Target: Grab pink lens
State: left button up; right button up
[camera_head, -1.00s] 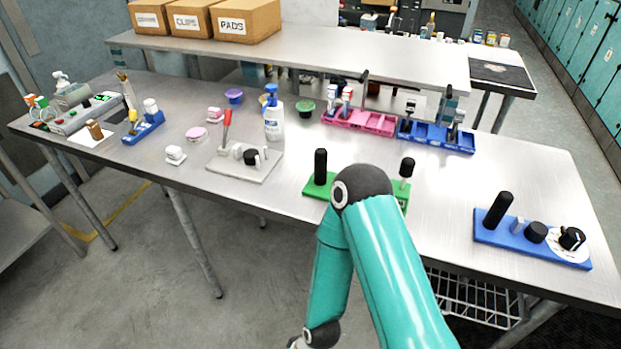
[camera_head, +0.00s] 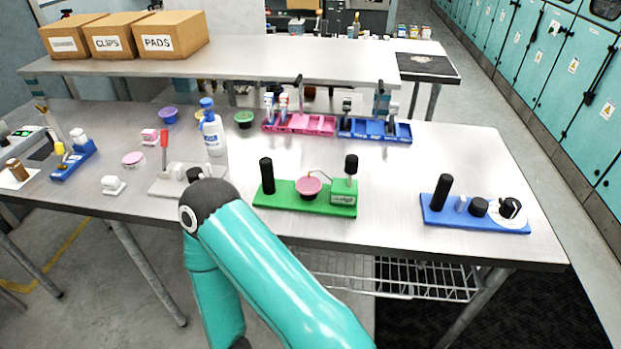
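A flat, round pink piece (camera_head: 133,158) lies on the left part of the steel table. A pink block-shaped piece with a pale part (camera_head: 149,135) is just behind it. A pink round, dish-like piece (camera_head: 308,187) sits on the green module (camera_head: 285,197) near the table's front. I cannot tell for sure which of these is the pink lens. One of my teal arms crosses the lower middle, its elbow in front of the grey module (camera_head: 167,185) and partly hiding it. Neither gripper is in view.
A white pump bottle with a blue top (camera_head: 214,134) stands behind the grey module. A white piece (camera_head: 113,185) lies near the front edge. Purple (camera_head: 168,112) and green (camera_head: 243,119) bowls, pink (camera_head: 325,125) and blue (camera_head: 375,130) trays are farther back. A blue module (camera_head: 470,214) is at right.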

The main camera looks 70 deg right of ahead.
aim_at(305, 185)
jog(key=z, duration=0.15)
jog(key=k, duration=1.5)
jog(key=z, duration=0.8)
jog(key=i, duration=1)
jog(key=u, duration=0.1)
